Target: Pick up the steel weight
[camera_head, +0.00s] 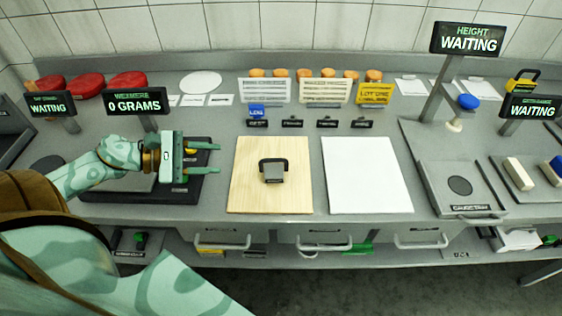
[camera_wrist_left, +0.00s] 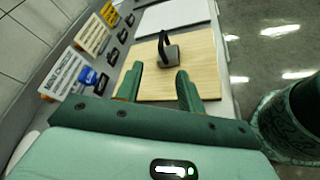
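The steel weight (camera_head: 273,174) is a small grey block with a dark loop handle. It stands upright on the pale wooden board (camera_head: 245,200) in the middle of the counter. In the left wrist view the weight (camera_wrist_left: 170,53) is beyond the fingertips, on the wooden board (camera_wrist_left: 205,75). My left gripper (camera_head: 216,161) is to the left of the board, over the dark scale, its fingers pointing right toward the weight. In the left wrist view the gripper (camera_wrist_left: 158,77) has its fingers apart with nothing between them. My right gripper is not in view.
A white board (camera_head: 365,175) lies right of the wooden board. The scale display (camera_head: 137,102) reads 0 GRAMS. A gauge tray (camera_head: 459,187) is at right. Drawer handles (camera_head: 323,246) run along the front.

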